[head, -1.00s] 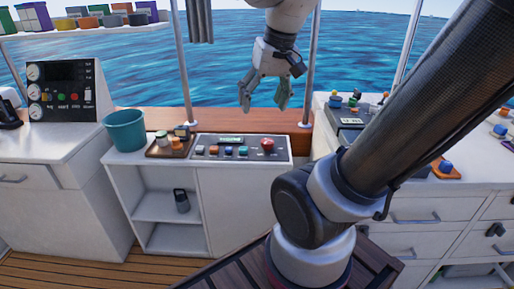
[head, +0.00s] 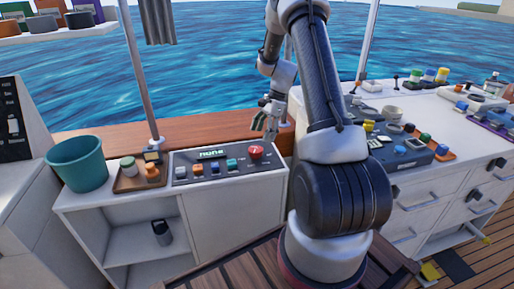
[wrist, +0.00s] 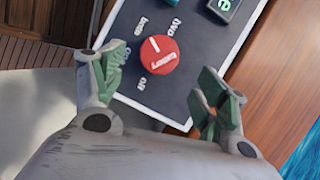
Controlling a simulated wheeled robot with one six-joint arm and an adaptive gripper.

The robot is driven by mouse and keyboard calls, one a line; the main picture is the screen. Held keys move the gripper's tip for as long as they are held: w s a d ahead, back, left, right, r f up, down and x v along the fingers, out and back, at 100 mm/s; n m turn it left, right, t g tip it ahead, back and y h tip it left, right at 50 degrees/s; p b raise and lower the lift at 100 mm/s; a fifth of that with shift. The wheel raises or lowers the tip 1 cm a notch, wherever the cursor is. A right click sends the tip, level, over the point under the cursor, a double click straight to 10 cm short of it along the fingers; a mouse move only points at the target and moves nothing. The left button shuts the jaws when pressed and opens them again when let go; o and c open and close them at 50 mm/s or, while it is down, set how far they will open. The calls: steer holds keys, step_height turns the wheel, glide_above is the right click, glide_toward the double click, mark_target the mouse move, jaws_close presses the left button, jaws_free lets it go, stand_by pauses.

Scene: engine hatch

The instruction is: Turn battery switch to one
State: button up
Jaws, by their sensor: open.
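The battery switch is a red round knob (head: 256,152) at the right end of the dark control panel (head: 190,178). In the wrist view the red knob (wrist: 158,55) carries a white line and small white lettering. Labels surround it; "off" shows below left and "two" above right, others are hard to read. My gripper (head: 265,127) is open above and behind the knob in the head view. In the wrist view my gripper (wrist: 160,80) has its fingers spread to either side of the knob, apparently not touching it. The panel's display (head: 211,153) reads "none".
Several coloured buttons line the panel left of the knob. A tray (head: 127,185) with small jars and a teal bucket (head: 77,165) stand to the left. A second control box (head: 385,145) and a cluttered counter lie right of my arm.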

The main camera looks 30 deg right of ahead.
mark_target(256, 149)
steer(key=x, duration=0.7)
steer(key=shift+a, duration=0.1)
steer(key=c, duration=1)
